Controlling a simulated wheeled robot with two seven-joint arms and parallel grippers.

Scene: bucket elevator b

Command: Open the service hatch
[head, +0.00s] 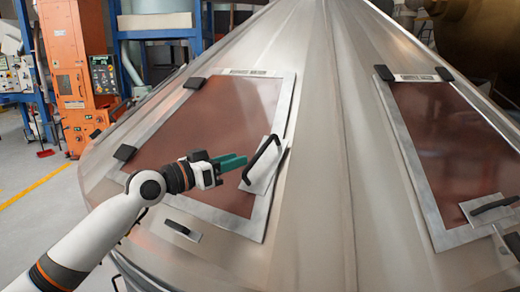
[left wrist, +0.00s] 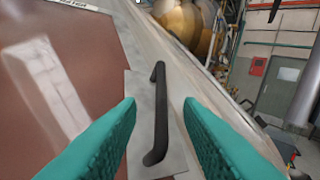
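The service hatch (head: 200,128) is a reddish-brown panel in a pale grey frame on the sloping metal cone, left of centre in the head view. It lies closed in its frame. Its black bar handle (head: 262,158) sits on a pale plate at the hatch's right edge. My left gripper (head: 243,160) is just left of the handle, its green fingers pointing at it. In the left wrist view the green fingers (left wrist: 160,102) are spread apart, with the handle (left wrist: 157,115) showing upright between them and ahead. No contact is visible. My right gripper is not in view.
A second similar hatch (head: 450,140) with its own black handle (head: 493,205) is at the right. Black clips (head: 194,82) sit on the left hatch's frame. An orange cabinet (head: 72,75) and blue racks stand behind left. A small latch plate (head: 182,231) lies below the hatch.

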